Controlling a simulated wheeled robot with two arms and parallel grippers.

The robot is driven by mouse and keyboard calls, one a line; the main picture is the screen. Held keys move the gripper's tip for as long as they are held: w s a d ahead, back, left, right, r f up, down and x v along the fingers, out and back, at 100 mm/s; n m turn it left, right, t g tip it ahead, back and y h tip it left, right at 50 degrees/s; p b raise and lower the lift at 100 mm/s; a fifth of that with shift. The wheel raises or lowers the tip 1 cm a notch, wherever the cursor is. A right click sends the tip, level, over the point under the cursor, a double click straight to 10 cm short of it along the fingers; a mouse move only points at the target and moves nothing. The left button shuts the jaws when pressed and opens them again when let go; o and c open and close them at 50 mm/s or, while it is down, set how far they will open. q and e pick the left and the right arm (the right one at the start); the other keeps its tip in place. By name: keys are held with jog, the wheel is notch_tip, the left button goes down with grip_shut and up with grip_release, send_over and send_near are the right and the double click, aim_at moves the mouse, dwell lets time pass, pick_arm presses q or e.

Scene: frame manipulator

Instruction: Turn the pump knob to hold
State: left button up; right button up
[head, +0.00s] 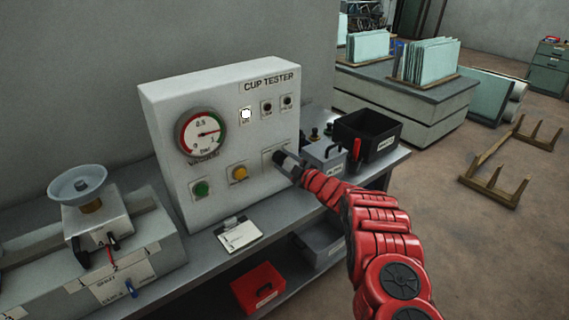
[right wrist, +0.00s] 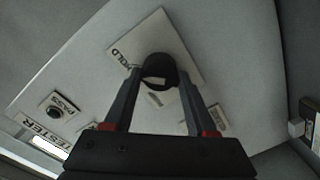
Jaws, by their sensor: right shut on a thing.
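The white cup tester box (head: 225,110) stands on the bench against the wall. My right gripper (head: 283,160) reaches the lower right of its front panel and covers the pump knob in the head view. In the right wrist view the dark round knob (right wrist: 159,68) sits on a white plate (right wrist: 180,38) with the word HOLD at one corner. The gripper fingers (right wrist: 160,90) are shut on the knob, one on each side. A pale mark shows on the knob, but I cannot tell its setting. My left gripper is not in view.
The panel has a vacuum gauge (head: 201,133), a lit white lamp (head: 246,114), a green button (head: 201,188) and an amber button (head: 239,173). A clipboard (head: 240,236) lies in front.

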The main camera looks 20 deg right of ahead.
jog(key=shift+d+r, duration=0.1)
jog(key=shift+r, duration=0.05)
jog(key=o, duration=1.3)
jog(key=shift+o, duration=0.2)
jog(key=shift+s+d, duration=0.15)
jog(key=shift+s, duration=0.05)
jog(key=v, duration=0.2)
jog(key=shift+s, duration=0.3)
jog(key=p, duration=0.9)
send_near(284, 160)
jog(key=v, duration=0.8)
jog(key=shift+w, duration=0.15)
